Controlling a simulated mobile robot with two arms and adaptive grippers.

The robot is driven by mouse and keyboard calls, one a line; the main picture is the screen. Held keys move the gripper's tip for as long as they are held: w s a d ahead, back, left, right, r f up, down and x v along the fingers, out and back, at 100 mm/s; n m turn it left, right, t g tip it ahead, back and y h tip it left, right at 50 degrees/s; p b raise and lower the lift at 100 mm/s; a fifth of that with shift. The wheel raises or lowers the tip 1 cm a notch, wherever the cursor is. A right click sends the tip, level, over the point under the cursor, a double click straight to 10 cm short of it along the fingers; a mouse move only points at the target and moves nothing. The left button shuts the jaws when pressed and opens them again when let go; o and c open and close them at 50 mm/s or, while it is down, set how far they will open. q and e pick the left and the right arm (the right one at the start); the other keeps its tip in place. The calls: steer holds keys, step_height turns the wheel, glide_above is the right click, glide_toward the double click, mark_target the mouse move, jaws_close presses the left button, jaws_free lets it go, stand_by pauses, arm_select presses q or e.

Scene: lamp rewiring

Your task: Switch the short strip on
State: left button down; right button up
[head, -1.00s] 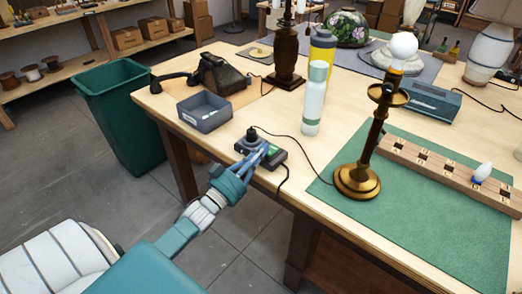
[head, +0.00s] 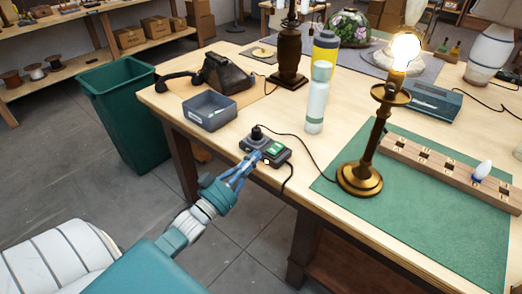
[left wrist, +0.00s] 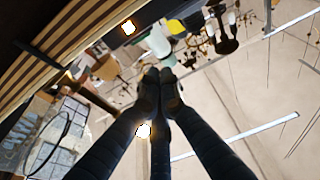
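The short strip (head: 283,158) lies near the front left edge of the table, with a black plug (head: 256,135) standing in it and a green switch (head: 272,148) that looks lit. My left gripper (head: 256,157) is at the strip's front side, close to the switch; I cannot tell whether it touches. In the left wrist view its fingers (left wrist: 159,76) come together at the tips with nothing seen between them. The brass lamp (head: 372,140) stands upright on the green mat, and its bulb (head: 405,50) glows. My right gripper is out of view.
A grey tray (head: 209,126), a black telephone (head: 222,75) and a pale bottle (head: 317,105) stand around the strip. A wooden rack (head: 438,170) with a small bulb lies on the green mat (head: 440,240). A green bin (head: 125,120) stands left of the table.

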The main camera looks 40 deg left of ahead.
arm_select(q)
steer(key=s, duration=0.1)
steer(key=s+f, duration=0.2)
steer(key=shift+s+a+b, duration=0.15)
steer(key=shift+s+b, duration=0.15)
stand_by(0.3)
steer(key=s+d+f+g+y, duration=0.1)
steer(key=s+f+g, duration=0.25)
steer(key=f, duration=0.85)
steer(key=s+d+f+n+g+y, duration=0.1)
steer(key=s+f+g, duration=0.25)
steer(key=f, duration=0.85)
steer(key=s+d+f+g+y, duration=0.1)
steer(key=s+f+g, duration=0.3)
steer(key=f, duration=0.9)
steer(key=s+d+f+m+g, duration=0.1)
steer(key=s+d+f+g, duration=0.2)
steer(key=s+f, duration=0.3)
steer(key=s+d+f+g, duration=0.2)
steer(key=s+d+f, duration=0.3)
steer(key=s, duration=1)
steer(key=s+d+f+m+g+h, duration=0.1)
steer(key=s+d+f+g, duration=0.2)
steer(key=s+f, duration=0.5)
steer(key=shift+s+d+f+m+g, duration=0.15)
steer(key=shift+s+d+m+g, duration=0.15)
steer(key=shift+s+d, duration=0.6)
steer(key=shift+s+a, duration=0.2)
steer(key=shift+a, duration=0.05)
